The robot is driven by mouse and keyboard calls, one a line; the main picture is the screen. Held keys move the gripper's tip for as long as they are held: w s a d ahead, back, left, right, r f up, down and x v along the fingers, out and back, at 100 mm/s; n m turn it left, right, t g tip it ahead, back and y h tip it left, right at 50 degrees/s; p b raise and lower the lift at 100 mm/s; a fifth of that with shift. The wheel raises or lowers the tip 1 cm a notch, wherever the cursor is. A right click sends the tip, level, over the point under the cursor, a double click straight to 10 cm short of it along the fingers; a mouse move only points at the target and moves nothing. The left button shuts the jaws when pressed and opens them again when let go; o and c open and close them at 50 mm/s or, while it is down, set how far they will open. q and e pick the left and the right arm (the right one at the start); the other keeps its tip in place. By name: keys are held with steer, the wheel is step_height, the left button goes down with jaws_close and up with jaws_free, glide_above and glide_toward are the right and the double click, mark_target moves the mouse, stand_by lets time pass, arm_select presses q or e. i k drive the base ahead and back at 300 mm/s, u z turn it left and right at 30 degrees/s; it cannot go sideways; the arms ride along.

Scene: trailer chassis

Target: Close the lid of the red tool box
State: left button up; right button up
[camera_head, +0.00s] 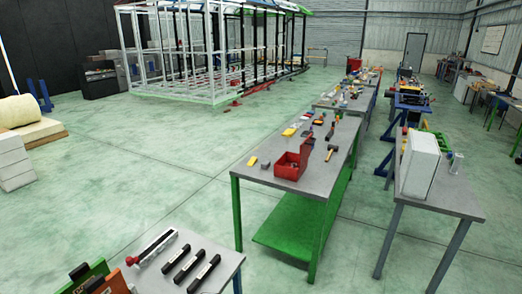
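The red tool box (287,171) sits on the grey top of the green-legged table (257,188) right of the middle. Its lid (307,149) stands raised at the box's far right side, so the box is open. What lies inside is too small to tell. Neither of my grippers shows in the head view.
A hammer (331,152), a yellow item (252,161) and several small tools lie near the box. A grey table (215,268) with black bars is at the front left. A white box (419,164) stands on the right table. Green floor (130,180) is clear at left.

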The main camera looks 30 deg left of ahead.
mark_target(305, 148)
steer(key=u, duration=0.2)
steer(key=i, duration=3.15)
steer(key=u, duration=1.35)
steer(key=i, duration=0.55)
steer(key=z, duration=0.45)
